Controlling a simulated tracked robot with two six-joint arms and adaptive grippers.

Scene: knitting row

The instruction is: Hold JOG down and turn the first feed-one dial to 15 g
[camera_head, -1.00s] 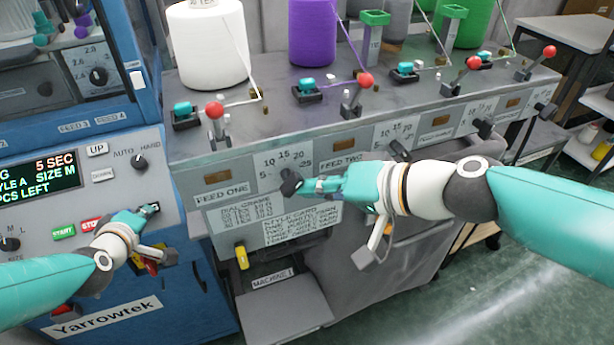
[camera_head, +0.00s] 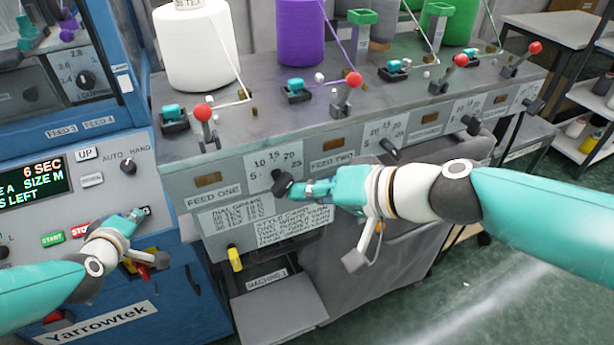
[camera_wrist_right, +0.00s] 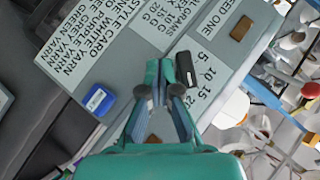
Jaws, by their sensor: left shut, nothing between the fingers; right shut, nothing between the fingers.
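The first feed-one dial (camera_head: 283,184) is a black knob under the printed 5-to-25 scale (camera_head: 275,161) on the grey machine front. In the right wrist view the dial (camera_wrist_right: 188,69) stands beside my shut fingertips (camera_wrist_right: 167,72), not between them; contact is unclear. I cannot read its setting. My right gripper (camera_head: 308,189) is shut and empty just right of the dial in the head view. My left gripper (camera_head: 139,214) is shut at a small dark button (camera_head: 146,211) on the blue cabinet's panel, probably JOG; its label is hidden and I cannot tell whether it is pressed.
The panel has a display (camera_head: 35,183) reading 6 SEC, a green START button (camera_head: 52,239) and a partly covered red STOP button (camera_head: 80,231). Red-knobbed levers (camera_head: 204,112) and yarn cones (camera_head: 197,50) stand on the machine top. A yellow-handled part (camera_head: 235,258) hangs below the card.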

